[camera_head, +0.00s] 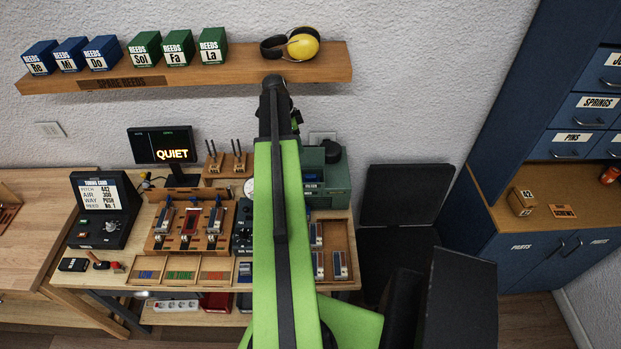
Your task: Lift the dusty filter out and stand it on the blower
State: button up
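My green arm reaches up through the middle of the view. Its dark far end, where my gripper (296,119) partly shows, is in front of the wall just below the shelf. The fingers are too small and covered to read. A green machine (336,184) with a dark round part on top stands at the back right of the bench, partly behind my arm; it may be the blower, but I cannot tell. A dark teal unit (243,228) with a round gauge above it stands left of my arm. I cannot make out a dusty filter; my arm hides part of the bench.
A wooden shelf (180,79) holds several reed boxes and yellow earmuffs (303,44). The bench (130,275) carries a tuning console (103,210), a QUIET screen (163,146), a wooden fixture (189,228) and small trays. A black chair (404,196) and blue cabinet (553,255) stand right.

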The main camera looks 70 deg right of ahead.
jog(key=b, duration=1.1)
send_over(310, 176)
jog(key=w, duration=0.2)
jog(key=f, duration=1.1)
jog(key=shift+s+a+f, duration=0.2)
jog(key=shift+a+f, duration=0.1)
jog(key=shift+s+f+b, duration=0.15)
jog(key=shift+f+b, duration=0.2)
jog(key=shift+b, duration=0.2)
jog(key=shift+d+r, duration=0.1)
jog(key=b+x, duration=0.5)
jog(key=shift+f, duration=0.25)
jog(key=shift+r, duration=0.2)
grip_shut()
